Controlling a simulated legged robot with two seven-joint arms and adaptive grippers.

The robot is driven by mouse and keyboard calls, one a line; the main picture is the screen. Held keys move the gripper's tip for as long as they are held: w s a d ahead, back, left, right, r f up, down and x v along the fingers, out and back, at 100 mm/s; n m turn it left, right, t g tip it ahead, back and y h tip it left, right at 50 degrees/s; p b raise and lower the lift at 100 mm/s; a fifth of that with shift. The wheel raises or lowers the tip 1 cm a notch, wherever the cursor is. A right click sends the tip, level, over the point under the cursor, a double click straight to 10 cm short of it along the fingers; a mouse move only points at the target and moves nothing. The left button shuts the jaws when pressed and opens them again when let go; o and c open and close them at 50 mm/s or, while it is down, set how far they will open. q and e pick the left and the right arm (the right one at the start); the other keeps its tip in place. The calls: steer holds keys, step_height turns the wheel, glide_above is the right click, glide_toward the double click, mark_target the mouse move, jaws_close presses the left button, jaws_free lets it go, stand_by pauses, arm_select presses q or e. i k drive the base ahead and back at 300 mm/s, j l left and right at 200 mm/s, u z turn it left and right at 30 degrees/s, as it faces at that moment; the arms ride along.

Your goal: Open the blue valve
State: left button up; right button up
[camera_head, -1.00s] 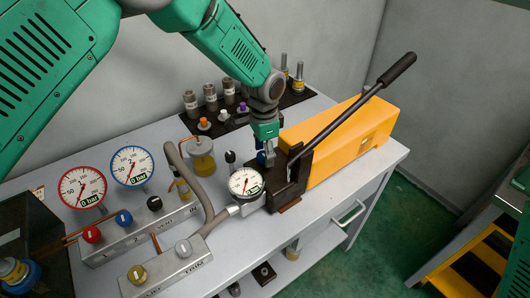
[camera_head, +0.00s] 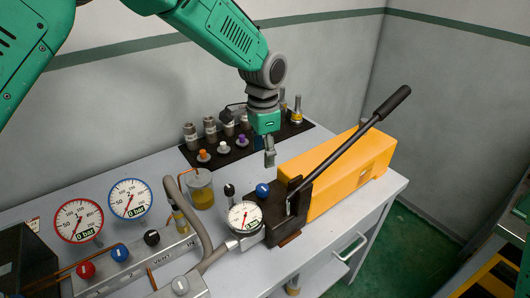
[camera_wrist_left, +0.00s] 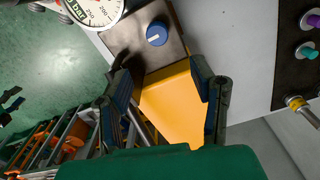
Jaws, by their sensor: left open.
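A blue knob (camera_head: 262,190) sits on the dark block of the orange hand pump (camera_head: 350,166), beside a white gauge. The knob also shows in the left wrist view (camera_wrist_left: 156,34), with a pale line across its top. A second blue knob (camera_head: 119,252) is on the grey manifold at the left, below the blue-rimmed gauge. My left gripper (camera_head: 269,157) hangs above and apart from the pump's blue knob. In the left wrist view its two fingers (camera_wrist_left: 162,75) are spread with nothing held between them. My right gripper is not seen.
The pump's long black-gripped lever (camera_head: 350,144) slants up to the right of my left gripper. The white pump gauge (camera_head: 244,216) reads near the knob. A dark mat (camera_head: 280,133) with fittings lies behind. A red knob (camera_head: 86,270) and black knob (camera_head: 152,237) are on the manifold.

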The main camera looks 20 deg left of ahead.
mark_target(119, 253)
steer(key=k, duration=1)
